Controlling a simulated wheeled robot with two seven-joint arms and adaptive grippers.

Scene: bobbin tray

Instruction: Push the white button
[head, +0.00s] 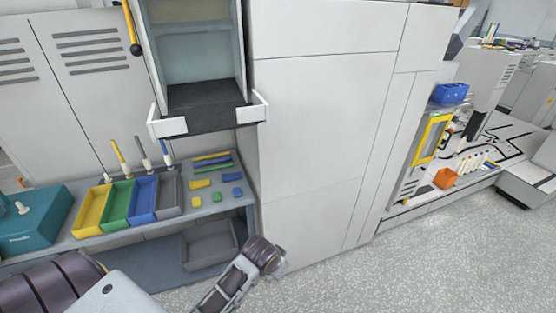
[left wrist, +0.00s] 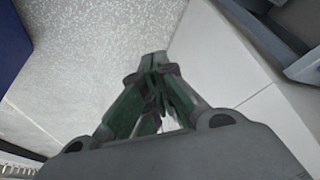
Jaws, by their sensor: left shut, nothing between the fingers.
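In the head view a teal box (head: 38,232) sits at the far left of the grey bench, with a small white knob-like piece (head: 22,208) on its top. I cannot tell for certain that this piece is the white button. My left arm crosses the bottom of the head view, and its gripper cannot be made out there. In the left wrist view my left gripper (left wrist: 155,66) is shut and empty, with speckled floor and a pale panel beyond its fingertips. No button shows in that view. My right gripper is in neither view.
Yellow (head: 92,211), green (head: 117,208), blue (head: 143,200) and grey (head: 168,194) bins stand on the bench (head: 215,208) beside several small bricks. A grey tray (head: 209,244) lies below. A tall white cabinet (head: 318,130) stands right of the bench. Speckled floor (head: 420,265) is clear at the right.

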